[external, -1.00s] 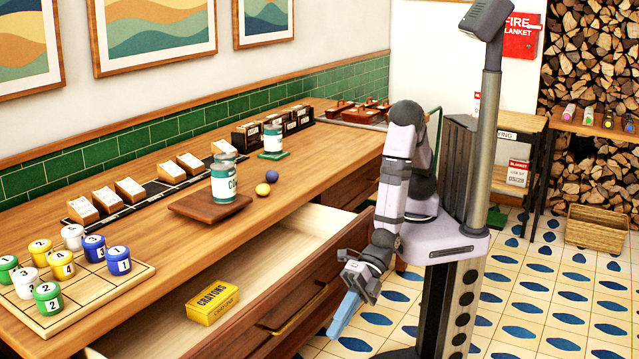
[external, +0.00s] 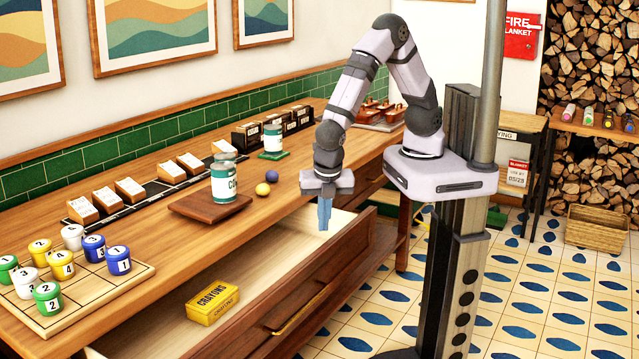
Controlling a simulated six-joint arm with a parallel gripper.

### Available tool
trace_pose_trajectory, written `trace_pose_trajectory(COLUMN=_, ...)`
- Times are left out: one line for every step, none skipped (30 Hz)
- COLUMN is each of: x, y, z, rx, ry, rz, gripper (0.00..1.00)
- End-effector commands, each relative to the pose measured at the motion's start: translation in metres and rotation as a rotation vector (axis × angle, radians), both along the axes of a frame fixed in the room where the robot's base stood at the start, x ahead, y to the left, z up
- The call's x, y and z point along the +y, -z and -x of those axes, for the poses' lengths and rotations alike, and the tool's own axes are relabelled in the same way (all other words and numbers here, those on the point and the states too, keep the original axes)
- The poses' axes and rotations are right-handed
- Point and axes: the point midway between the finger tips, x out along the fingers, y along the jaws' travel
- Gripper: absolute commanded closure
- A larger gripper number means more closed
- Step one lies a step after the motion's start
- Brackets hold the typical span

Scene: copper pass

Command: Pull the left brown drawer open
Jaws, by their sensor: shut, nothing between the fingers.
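The brown drawer (external: 343,262) in the front of the wooden counter stands pulled well out. Its pale interior shows, with a yellow crayons box (external: 212,303) lying inside. A brass handle (external: 298,316) is on its front face. My gripper (external: 324,226) points down with its blue fingers shut and empty. In the picture the fingers overlap the far right end of the open drawer, behind the front panel. I cannot tell how high they are above the drawer floor. Nothing touches the handle.
A wicker basket (external: 597,228) sits on the tiled floor at right. The floor before the drawer is clear.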

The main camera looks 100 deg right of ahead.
Motion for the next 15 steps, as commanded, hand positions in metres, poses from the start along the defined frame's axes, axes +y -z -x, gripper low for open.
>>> trace_pose_trajectory(x=-0.017, y=0.004, z=0.003, rx=0.011, ry=0.183, rz=-0.014, gripper=1.00)
trace_pose_trajectory(x=-0.025, y=0.006, z=0.005, rx=0.014, ry=0.301, rz=-0.023, gripper=1.00)
trace_pose_trajectory(x=-0.037, y=0.008, z=0.009, rx=0.022, ry=0.467, rz=-0.032, gripper=1.00)
trace_pose_trajectory(x=-0.045, y=0.009, z=0.011, rx=0.027, ry=0.596, rz=-0.037, gripper=1.00)
trace_pose_trajectory(x=-0.053, y=0.011, z=0.014, rx=0.034, ry=0.729, rz=-0.041, gripper=1.00)
trace_pose_trajectory(x=-0.063, y=0.012, z=0.018, rx=0.044, ry=0.911, rz=-0.044, gripper=1.00)
trace_pose_trajectory(x=-0.069, y=0.013, z=0.021, rx=0.052, ry=1.047, rz=-0.044, gripper=1.00)
trace_pose_trajectory(x=-0.076, y=0.014, z=0.023, rx=0.060, ry=1.179, rz=-0.043, gripper=1.00)
trace_pose_trajectory(x=-0.083, y=0.015, z=0.027, rx=0.073, ry=1.345, rz=-0.039, gripper=1.00)
trace_pose_trajectory(x=-0.088, y=0.015, z=0.029, rx=0.083, ry=1.463, rz=-0.034, gripper=1.00)
trace_pose_trajectory(x=-0.093, y=0.016, z=0.030, rx=0.094, ry=1.574, rz=-0.028, gripper=1.00)
trace_pose_trajectory(x=-0.097, y=0.016, z=0.032, rx=0.107, ry=1.710, rz=-0.020, gripper=1.00)
trace_pose_trajectory(x=-0.101, y=0.016, z=0.033, rx=0.118, ry=1.800, rz=-0.014, gripper=1.00)
trace_pose_trajectory(x=-0.104, y=0.016, z=0.034, rx=0.128, ry=1.884, rz=-0.007, gripper=1.00)
trace_pose_trajectory(x=-0.107, y=0.016, z=0.035, rx=0.139, ry=1.981, rz=0.001, gripper=1.00)
